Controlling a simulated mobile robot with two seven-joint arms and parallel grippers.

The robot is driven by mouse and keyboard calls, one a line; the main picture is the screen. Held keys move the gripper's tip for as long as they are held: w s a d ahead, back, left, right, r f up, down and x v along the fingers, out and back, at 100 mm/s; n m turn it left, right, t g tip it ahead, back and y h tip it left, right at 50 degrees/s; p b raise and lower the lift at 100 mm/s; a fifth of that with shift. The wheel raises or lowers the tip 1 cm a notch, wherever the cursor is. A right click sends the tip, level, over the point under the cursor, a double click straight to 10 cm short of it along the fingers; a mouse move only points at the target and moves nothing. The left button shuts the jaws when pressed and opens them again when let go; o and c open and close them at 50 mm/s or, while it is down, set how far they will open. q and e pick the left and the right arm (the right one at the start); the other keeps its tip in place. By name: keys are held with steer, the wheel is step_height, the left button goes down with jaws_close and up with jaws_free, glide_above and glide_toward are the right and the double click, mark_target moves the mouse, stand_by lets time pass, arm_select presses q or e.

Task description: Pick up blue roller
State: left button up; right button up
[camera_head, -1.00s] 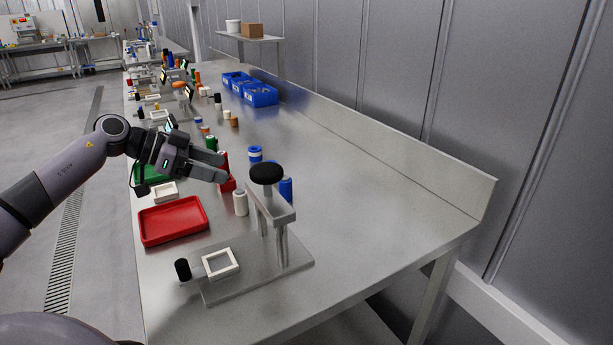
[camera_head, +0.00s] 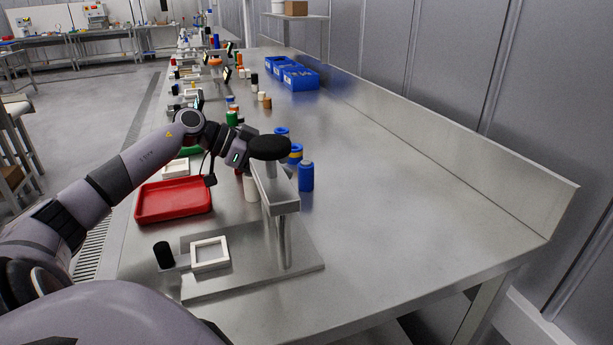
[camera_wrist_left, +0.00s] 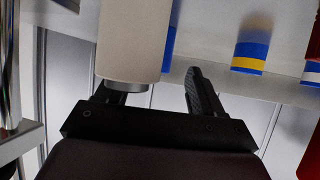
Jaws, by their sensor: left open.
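A plain blue roller (camera_head: 306,177) stands upright on the steel table, just right of the press post. Blue rollers with bands stand behind it, one with a yellow band (camera_head: 295,154); that one also shows in the left wrist view (camera_wrist_left: 248,57). My left gripper (camera_wrist_left: 155,88) is open and empty. In the head view its fingers are hidden behind the press's black knob (camera_head: 269,147). In the wrist view a beige roller (camera_wrist_left: 134,42) stands large in front of the left finger. A strip of blue (camera_wrist_left: 171,42) shows behind it, probably the blue roller.
The steel press (camera_head: 284,208) stands between the head camera and my gripper, with a white square frame (camera_head: 210,253) on its base. A red tray (camera_head: 174,202) lies to the left. Blue bins (camera_head: 300,79) stand farther back. The table's right side is clear.

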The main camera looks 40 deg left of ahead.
mark_target(300, 187)
arm_select(q)
steer(key=shift+w+d+f, duration=0.15)
steer(key=shift+w+d, duration=0.25)
steer(key=shift+w, duration=0.05)
steer(key=shift+x, duration=1.95)
steer(key=shift+w, duration=0.1)
steer(key=c, duration=1.2)
